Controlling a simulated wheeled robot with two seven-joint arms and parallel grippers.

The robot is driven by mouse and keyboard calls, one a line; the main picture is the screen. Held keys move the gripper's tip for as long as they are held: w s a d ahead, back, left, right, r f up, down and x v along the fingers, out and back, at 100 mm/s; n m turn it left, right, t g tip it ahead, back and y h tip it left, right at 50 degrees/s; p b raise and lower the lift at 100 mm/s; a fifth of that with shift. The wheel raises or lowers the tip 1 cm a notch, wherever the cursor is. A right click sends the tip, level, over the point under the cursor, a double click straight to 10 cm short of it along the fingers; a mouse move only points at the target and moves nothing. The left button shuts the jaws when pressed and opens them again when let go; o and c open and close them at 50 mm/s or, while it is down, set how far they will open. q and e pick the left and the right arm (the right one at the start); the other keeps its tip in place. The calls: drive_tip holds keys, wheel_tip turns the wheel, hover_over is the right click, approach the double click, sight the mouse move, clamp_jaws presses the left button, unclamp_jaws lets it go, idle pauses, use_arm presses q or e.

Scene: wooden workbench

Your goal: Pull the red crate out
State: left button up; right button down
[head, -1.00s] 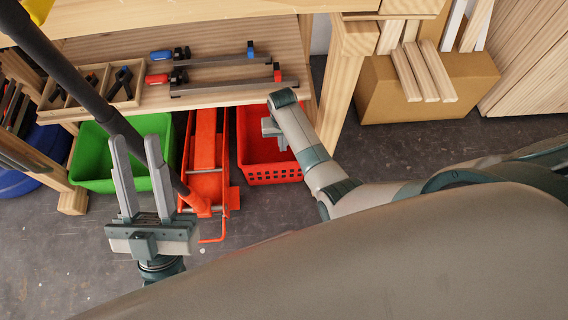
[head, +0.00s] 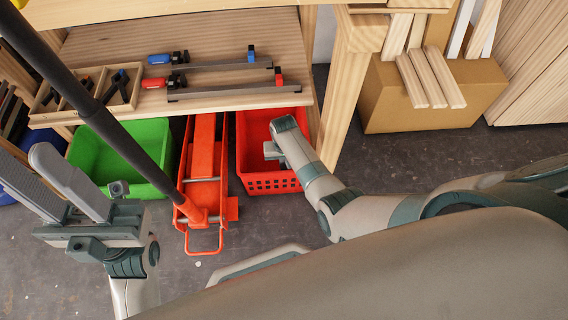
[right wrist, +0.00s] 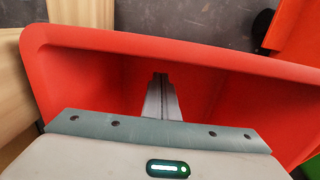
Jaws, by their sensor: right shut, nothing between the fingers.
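The red crate (head: 267,183) sits on the floor under the workbench's lower shelf, its front part showing and its rear hidden under the shelf. My right gripper (head: 272,150) reaches over it from the right, in the head view. In the right wrist view, the shut, empty fingers (right wrist: 161,80) point down inside the crate (right wrist: 85,72), close to a wall; I cannot tell whether they touch it. My left gripper (head: 48,180) is at the left of the head view, open and empty, away from the crate.
A red floor jack (head: 205,165) with a long dark handle stands just left of the crate, and a green bin (head: 145,150) left of that. A wooden bench leg (head: 345,95) is close on the right. The floor in front of the crate has free room.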

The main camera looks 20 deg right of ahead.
sight(285, 176)
drive_tip(key=shift+s+a, duration=0.15)
drive_tip(key=shift+s, duration=0.4)
drive_tip(key=shift+s+a+r, duration=0.1)
drive_tip(key=shift+s+a, duration=0.1)
drive_tip(key=shift+s, duration=0.5)
drive_tip(key=shift+s+a, duration=0.2)
drive_tip(key=shift+s, duration=0.5)
